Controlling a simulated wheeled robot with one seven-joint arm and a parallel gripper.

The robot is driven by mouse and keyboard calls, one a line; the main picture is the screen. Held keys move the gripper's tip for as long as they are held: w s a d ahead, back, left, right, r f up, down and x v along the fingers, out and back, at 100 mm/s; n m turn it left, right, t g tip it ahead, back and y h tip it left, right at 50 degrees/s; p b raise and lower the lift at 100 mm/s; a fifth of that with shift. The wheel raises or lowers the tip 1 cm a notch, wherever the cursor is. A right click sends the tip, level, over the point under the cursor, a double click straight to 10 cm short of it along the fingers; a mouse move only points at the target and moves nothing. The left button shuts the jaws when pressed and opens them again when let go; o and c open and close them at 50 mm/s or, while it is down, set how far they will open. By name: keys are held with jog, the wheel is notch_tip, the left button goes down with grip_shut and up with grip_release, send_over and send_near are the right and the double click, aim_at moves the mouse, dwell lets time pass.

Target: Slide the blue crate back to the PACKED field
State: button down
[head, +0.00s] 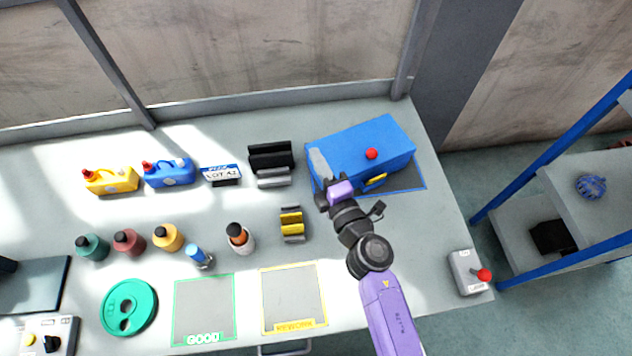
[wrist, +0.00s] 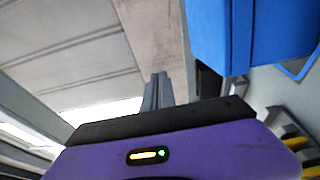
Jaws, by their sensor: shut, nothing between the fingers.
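The blue crate (head: 345,155), a closed box with a red knob (head: 371,154) on top and a yellow handle on its front, stands at the back right of the bench. It covers most of a dark, blue-edged field (head: 408,182), which shows along its front and right side; any lettering there is hidden. My gripper (head: 322,200) is shut and empty at the crate's front left corner. I cannot tell whether it touches the crate. In the wrist view the crate (wrist: 210,35) fills the upper right, beyond my purple gripper body.
A black and grey holder (head: 270,160) stands left of the crate, and a yellow-striped block (head: 292,224) lies left of my gripper. Bottles and canisters stand further left. A switch box with a red knob (head: 484,275) sits at the right edge. A blue-framed shelf (head: 560,150) stands right.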

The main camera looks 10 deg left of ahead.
jog(key=f+b, duration=0.3)
jog(key=a+f+b, duration=0.1)
jog(key=f+b, duration=0.2)
jog(key=f, duration=0.1)
jog(key=f+b, duration=0.3)
jog(key=shift+s+a+f, duration=0.15)
jog(key=shift+d+r, duration=0.2)
jog(key=shift+d, duration=0.3)
jog(key=shift+w+d+r+p, duration=0.1)
jog(key=shift+w+d+p, duration=0.2)
jog(key=shift+d+p, duration=0.4)
jog(key=shift+d, duration=0.45)
